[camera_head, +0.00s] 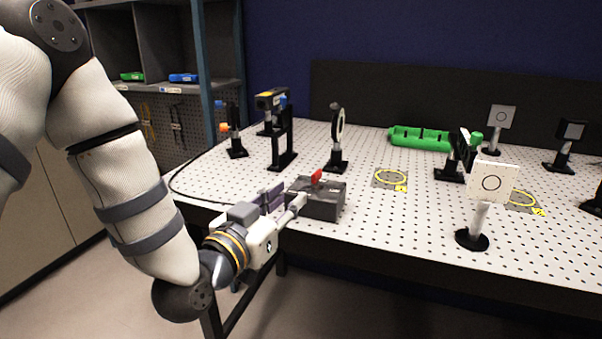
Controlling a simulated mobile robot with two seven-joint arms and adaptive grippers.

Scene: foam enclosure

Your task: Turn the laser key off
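A dark grey box (322,203) sits near the front left edge of the perforated white table. A red key (316,177) stands up from its top. My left gripper (288,202) reaches in from the left, at the box's left side. Its two fingers are apart, one dark and one pale, with nothing seen between them. The fingertips are close to the box and left of the red key; whether they touch the box I cannot tell. My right gripper is not in view.
Black post mounts (281,140) stand behind the box. A white target plate on a post (492,184) stands to the right. A green device (420,138) lies at the back. Yellow ring marks (391,178) lie flat. A shelf (180,92) stands at the left.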

